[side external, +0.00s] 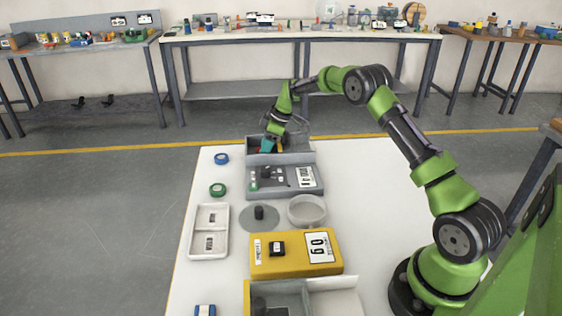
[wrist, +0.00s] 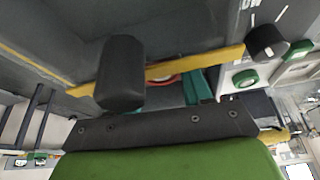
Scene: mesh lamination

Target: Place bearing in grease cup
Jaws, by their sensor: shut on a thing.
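My gripper (side external: 268,140) is down at the grey bin (side external: 299,158) at the back of the white table. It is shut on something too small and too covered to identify. A teal piece shows under the gripper, and teal also shows in the wrist view (wrist: 199,87). A dark cylinder (wrist: 120,73) and part of a reddish ring (wrist: 165,77) are in the wrist view; I cannot tell if the ring is the bearing. A round whitish open cup (side external: 307,211), likely the grease cup, stands mid-table, apart from my gripper. No bearing shows clearly.
A grey device with a dial (side external: 285,180) stands in front of the bin. A grey disc with a black knob (side external: 260,217) lies left of the cup. A yellow scale (side external: 295,254), a white two-part tray (side external: 209,231) and blue and green rolls (side external: 217,190) are nearby. Table right of the cup is clear.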

